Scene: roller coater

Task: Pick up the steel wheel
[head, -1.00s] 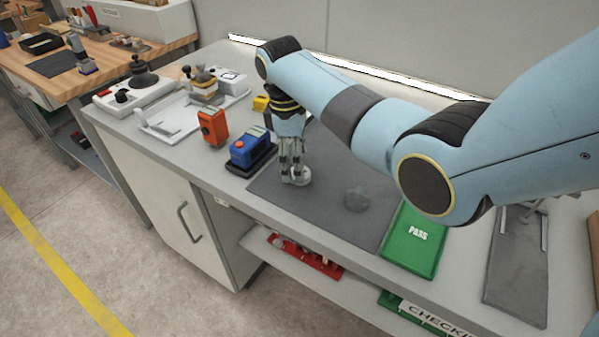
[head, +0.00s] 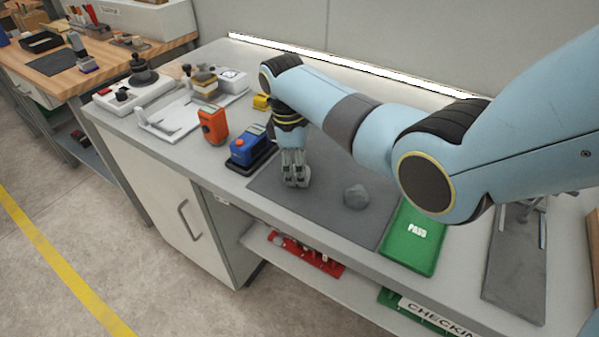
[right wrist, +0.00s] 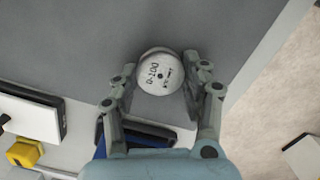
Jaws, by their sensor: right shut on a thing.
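The steel wheel (right wrist: 160,74) shows in the right wrist view as a pale round disc with dark lettering that reads "0-100". My right gripper (right wrist: 161,84) is shut on it, one finger on each side. In the head view my right gripper (head: 297,183) points down at the left part of the dark grey mat (head: 325,186). There the wheel is mostly hidden by the fingers. I cannot tell whether the wheel still touches the mat. My left gripper is not in view.
A grey lump (head: 356,197) lies on the mat to the right of the gripper. A blue device (head: 250,146) and an orange device (head: 213,125) stand to the left. The mat between gripper and lump is clear.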

